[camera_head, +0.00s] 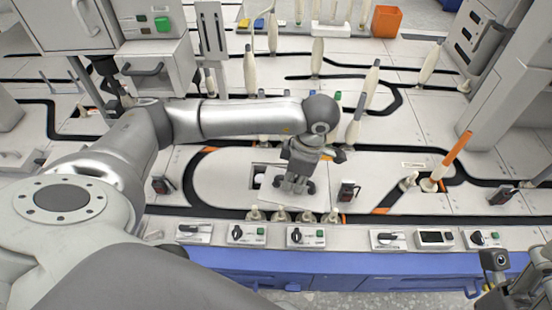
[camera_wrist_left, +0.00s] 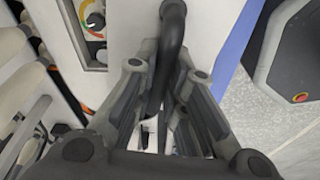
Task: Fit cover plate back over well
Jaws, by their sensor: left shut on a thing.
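My left gripper (camera_head: 296,184) reaches over the middle of the bench and points down. In the left wrist view its fingers (camera_wrist_left: 165,115) are shut on a dark curved handle (camera_wrist_left: 172,32). The handle stands against a pale flat panel (camera_wrist_left: 135,35), which looks like the cover plate. The well (camera_head: 257,180) is a dark rectangular opening just left of the gripper, with something white inside. Its right side is hidden by the gripper. Part of my right gripper (camera_head: 490,288) shows at the lower right; its fingers are unclear.
Several pale bobbins (camera_head: 278,216) stand in a row in front of the gripper. Switch boxes (camera_head: 306,237) line the front edge above the blue bench front (camera_head: 340,272). Black tracks cross the white deck. An orange rod (camera_head: 457,154) leans at the right.

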